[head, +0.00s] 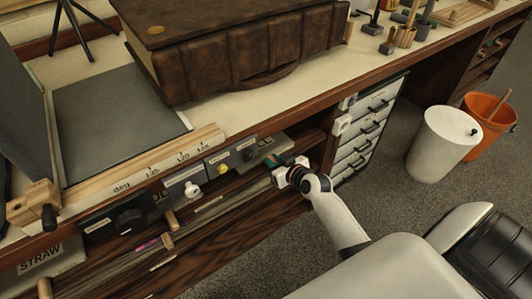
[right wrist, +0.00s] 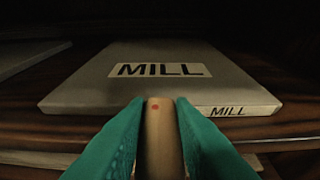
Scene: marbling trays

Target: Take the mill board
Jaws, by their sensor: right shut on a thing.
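The mill board (right wrist: 90,85) is a flat grey slab labelled MILL on its top and front edge. It lies in a dark wooden shelf in the right wrist view; I cannot make it out in the head view. My right gripper (right wrist: 158,110) has green fingers shut on a pale wooden peg (right wrist: 157,135) with a red dot, in front of the board's near edge. I cannot tell whether the peg is joined to the board. In the head view the right gripper (head: 276,161) reaches into the shelf opening under the bench. My left gripper is out of view.
A large brown book (head: 230,50) lies on the bench (head: 300,85) above. A STRAW board (head: 60,260) sits at the lower left of the shelves. White drawers (head: 362,130) stand right of the gripper. A white bin (head: 440,145) and orange bucket (head: 480,125) stand on the floor.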

